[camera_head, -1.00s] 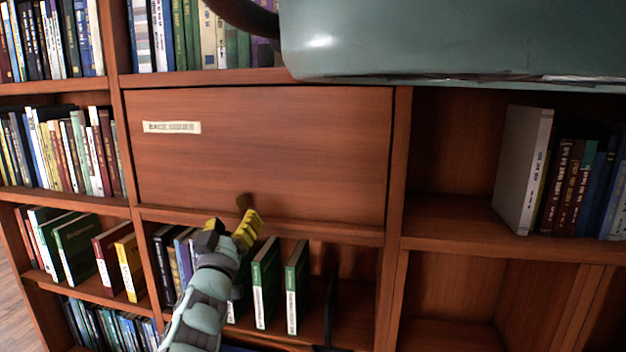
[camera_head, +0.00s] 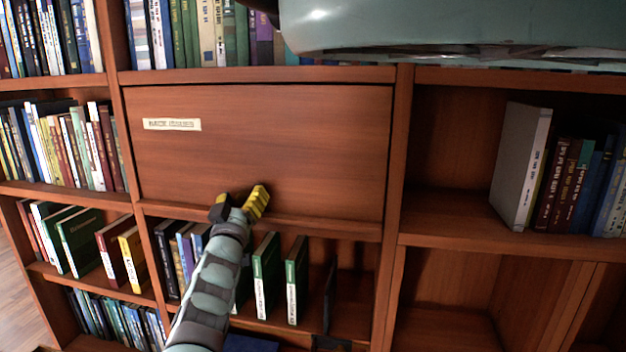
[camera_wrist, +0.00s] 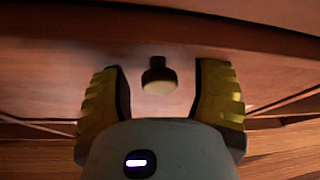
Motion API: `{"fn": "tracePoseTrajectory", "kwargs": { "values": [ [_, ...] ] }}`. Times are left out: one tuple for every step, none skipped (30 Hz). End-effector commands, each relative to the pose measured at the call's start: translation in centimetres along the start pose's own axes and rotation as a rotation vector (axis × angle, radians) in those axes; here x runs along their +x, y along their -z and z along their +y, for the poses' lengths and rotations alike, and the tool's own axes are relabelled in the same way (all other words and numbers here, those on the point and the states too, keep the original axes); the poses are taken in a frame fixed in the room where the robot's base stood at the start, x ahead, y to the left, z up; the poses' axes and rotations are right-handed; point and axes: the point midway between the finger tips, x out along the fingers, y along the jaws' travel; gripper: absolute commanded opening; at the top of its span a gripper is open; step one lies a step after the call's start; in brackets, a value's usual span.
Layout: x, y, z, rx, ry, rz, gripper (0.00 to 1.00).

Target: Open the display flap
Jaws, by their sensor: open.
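The display flap (camera_head: 290,140) is a flat reddish-brown wooden panel with a cream label (camera_head: 172,124) at its upper left. It sits flush in the shelf frame, closed. My gripper (camera_head: 240,202) is at the flap's lower edge, left of its middle. In the wrist view my gripper (camera_wrist: 160,95) is open, its yellow-padded fingers on either side of a small dark knob (camera_wrist: 159,75) with a pale round end. The fingers appear apart from the knob. In the head view the knob is hidden behind my gripper.
Below the flap is an open shelf with green books (camera_head: 267,275) standing beside my arm. Book-filled shelves (camera_head: 75,150) are at the left. At the right, a compartment holds a large grey book (camera_head: 520,165) and several others. The compartment below it (camera_head: 455,300) looks empty.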

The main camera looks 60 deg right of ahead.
Motion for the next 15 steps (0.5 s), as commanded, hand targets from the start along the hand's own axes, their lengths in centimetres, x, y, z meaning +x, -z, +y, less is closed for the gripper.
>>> {"fn": "tracePoseTrajectory", "kwargs": {
  "values": [
    [-0.01,0.03,-0.06,0.0,0.001,0.0,0.62],
    [-0.01,0.03,-0.05,0.0,0.001,0.001,0.65],
    [-0.01,0.03,-0.05,0.0,0.001,0.0,0.61],
    [0.0,0.04,-0.05,0.0,0.001,0.001,0.58],
    [-0.01,0.03,-0.05,0.0,0.001,0.001,0.55],
    [-0.01,0.03,-0.04,0.0,0.001,0.0,0.5],
    [-0.01,0.03,-0.04,0.0,0.001,0.0,0.47],
    [-0.01,0.04,-0.04,0.0,0.001,0.001,0.44],
    [0.0,0.03,-0.03,0.0,0.001,0.0,0.4],
    [0.0,0.03,-0.03,0.0,0.001,0.0,0.37],
    [0.0,0.04,-0.02,0.0,0.001,0.001,0.34],
    [0.0,0.03,-0.02,0.0,0.0,0.001,0.3],
    [0.0,0.03,-0.02,0.0,0.0,0.001,0.27],
    [0.0,0.03,-0.02,0.0,0.0,0.0,0.24],
    [0.0,0.04,-0.01,0.0,0.0,0.001,0.19]
  ]
}}
